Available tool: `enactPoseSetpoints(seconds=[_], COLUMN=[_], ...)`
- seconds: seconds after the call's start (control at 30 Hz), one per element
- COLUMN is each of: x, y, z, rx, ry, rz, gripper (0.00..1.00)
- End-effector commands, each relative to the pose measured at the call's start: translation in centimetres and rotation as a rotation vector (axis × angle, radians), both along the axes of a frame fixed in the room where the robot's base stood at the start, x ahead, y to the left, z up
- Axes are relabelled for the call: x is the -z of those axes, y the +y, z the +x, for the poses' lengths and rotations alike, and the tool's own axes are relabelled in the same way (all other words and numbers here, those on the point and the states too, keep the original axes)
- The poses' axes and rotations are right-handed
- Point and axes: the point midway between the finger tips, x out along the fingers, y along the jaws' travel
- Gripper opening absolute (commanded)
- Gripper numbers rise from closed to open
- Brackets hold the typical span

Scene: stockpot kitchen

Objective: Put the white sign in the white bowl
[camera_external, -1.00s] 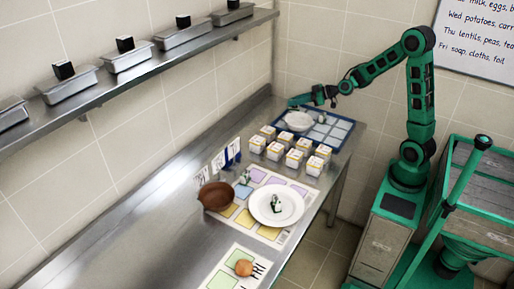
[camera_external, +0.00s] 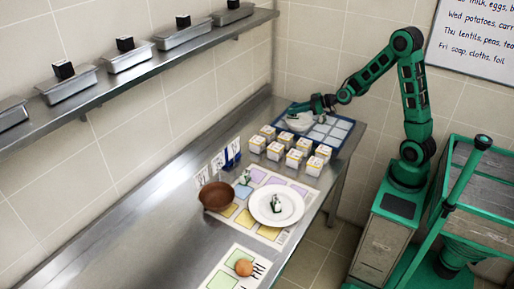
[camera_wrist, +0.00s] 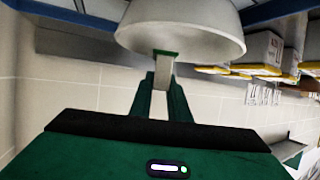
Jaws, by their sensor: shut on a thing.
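The white bowl (camera_external: 299,123) stands on the blue gridded tray at the far end of the steel counter. It also shows upside down in the wrist view (camera_wrist: 185,36), close beyond my fingertips. My gripper (camera_external: 291,110) is at the bowl's upper left rim in the external view. In the wrist view my gripper (camera_wrist: 164,66) is shut on a narrow pale piece, which looks like the white sign (camera_wrist: 163,80); its far end is at the bowl's rim. I cannot tell whether it touches the bowl.
Several white and yellow boxes (camera_external: 294,157) stand in front of the tray (camera_external: 341,131). Standing cards (camera_external: 217,163), a brown bowl (camera_external: 217,196) and a white plate (camera_external: 292,208) are nearer. The counter's left side is clear.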

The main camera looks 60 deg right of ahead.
Motion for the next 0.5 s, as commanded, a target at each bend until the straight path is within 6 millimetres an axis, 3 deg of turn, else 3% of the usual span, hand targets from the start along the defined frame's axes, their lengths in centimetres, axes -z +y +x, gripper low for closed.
enactPoseSetpoints(seconds=[0.03, 0.07, 0.13, 0.5], x=[0.16, 0.18, 0.13, -0.19], y=[0.00, 0.00, 0.00, 0.00], z=[-0.01, -0.01, -0.01, 0.00], rx=[0.000, 0.000, 0.000, 0.000], ry=[0.000, 0.000, 0.000, -0.001], rz=[0.001, 0.000, 0.000, 0.000], gripper=[0.00, 0.18, 0.35, 0.35])
